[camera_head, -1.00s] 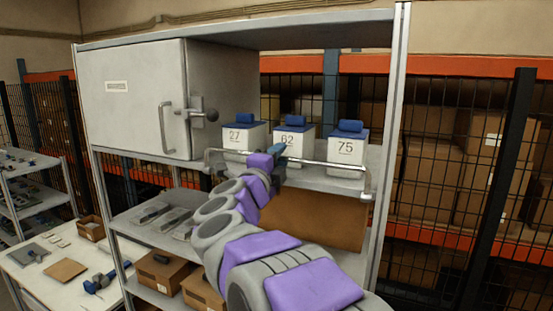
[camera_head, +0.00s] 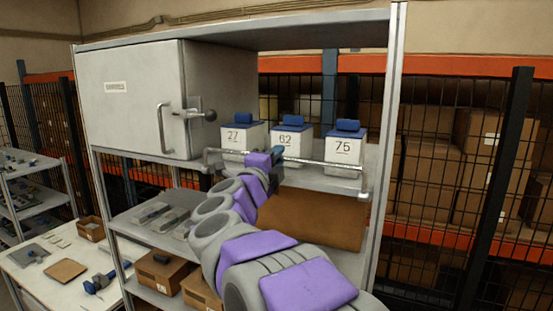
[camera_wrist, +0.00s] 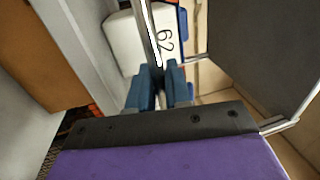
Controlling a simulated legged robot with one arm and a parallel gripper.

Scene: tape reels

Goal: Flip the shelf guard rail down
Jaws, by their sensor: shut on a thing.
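The shelf guard rail (camera_head: 318,162) is a silver bar across the front of the upper shelf, still raised in front of three white boxes with blue tops. My gripper (camera_head: 276,154) is at the middle of the rail. In the wrist view, the blue fingers of my gripper (camera_wrist: 160,88) are closed around the rail (camera_wrist: 148,35). Behind it stands box 62 (camera_head: 292,142), also in the wrist view (camera_wrist: 128,42). Box 27 (camera_head: 241,138) is to its left and box 75 (camera_head: 343,150) to its right.
A grey cabinet (camera_head: 125,110) with a handle and a dark knob is left of the boxes. Below the shelf are a brown panel (camera_head: 318,217) and cardboard boxes (camera_head: 160,272). A shelf post (camera_head: 389,140) stands to the right. A white table (camera_head: 50,275) is at lower left.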

